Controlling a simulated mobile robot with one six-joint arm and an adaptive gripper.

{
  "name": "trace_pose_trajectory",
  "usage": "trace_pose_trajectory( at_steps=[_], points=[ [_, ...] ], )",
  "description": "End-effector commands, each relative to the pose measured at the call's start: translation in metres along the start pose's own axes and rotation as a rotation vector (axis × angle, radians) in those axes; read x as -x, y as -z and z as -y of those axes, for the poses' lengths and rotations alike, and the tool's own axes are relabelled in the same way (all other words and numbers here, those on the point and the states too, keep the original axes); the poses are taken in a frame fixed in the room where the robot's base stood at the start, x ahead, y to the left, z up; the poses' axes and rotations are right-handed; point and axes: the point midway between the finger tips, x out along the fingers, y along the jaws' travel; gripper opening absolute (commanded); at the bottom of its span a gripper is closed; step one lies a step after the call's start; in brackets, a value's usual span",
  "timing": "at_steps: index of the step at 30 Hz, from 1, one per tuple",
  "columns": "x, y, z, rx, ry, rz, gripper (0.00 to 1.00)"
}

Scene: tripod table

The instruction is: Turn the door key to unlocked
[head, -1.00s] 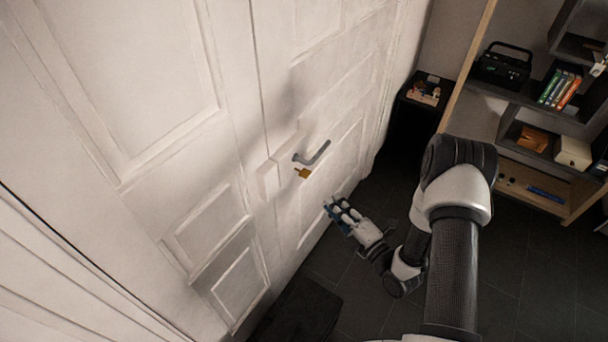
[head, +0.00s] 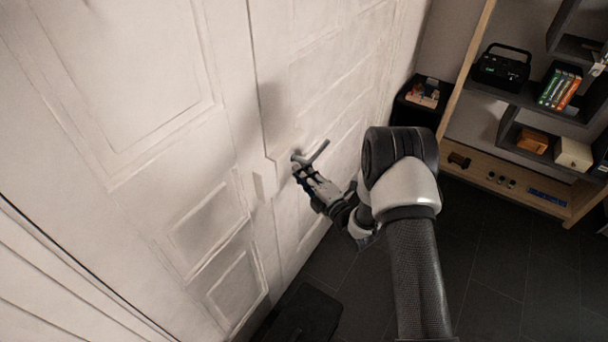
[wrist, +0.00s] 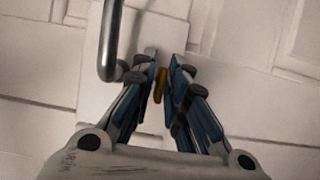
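The brass door key (wrist: 160,84) shows edge-on in the wrist view, sticking out of the light lock plate (wrist: 112,60) below the door handle. My gripper (wrist: 164,76) reaches to the door. In the head view my gripper (head: 299,168) is just under the grey lever handle (head: 311,155) and hides the key. The white panelled door (head: 215,120) is closed.
The lever handle (wrist: 108,45) is close to the left fingertip in the wrist view. A shelf unit (head: 525,100) with books and a radio stands at the right. A small black stand (head: 412,112) is by the door's far side.

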Motion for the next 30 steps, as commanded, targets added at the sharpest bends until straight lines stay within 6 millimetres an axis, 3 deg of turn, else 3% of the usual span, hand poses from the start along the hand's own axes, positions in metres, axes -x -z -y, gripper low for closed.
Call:
trace_pose_trajectory(
  at_steps=[4, 10, 30],
  points=[
    [0.0001, 0.0000, -0.0003, 0.000, 0.000, 0.000, 0.14],
    [0.0003, 0.0000, -0.0002, 0.000, 0.000, 0.000, 0.00],
    [0.0003, -0.0002, -0.0013, -0.071, 0.029, 0.000, 0.00]
  ],
)
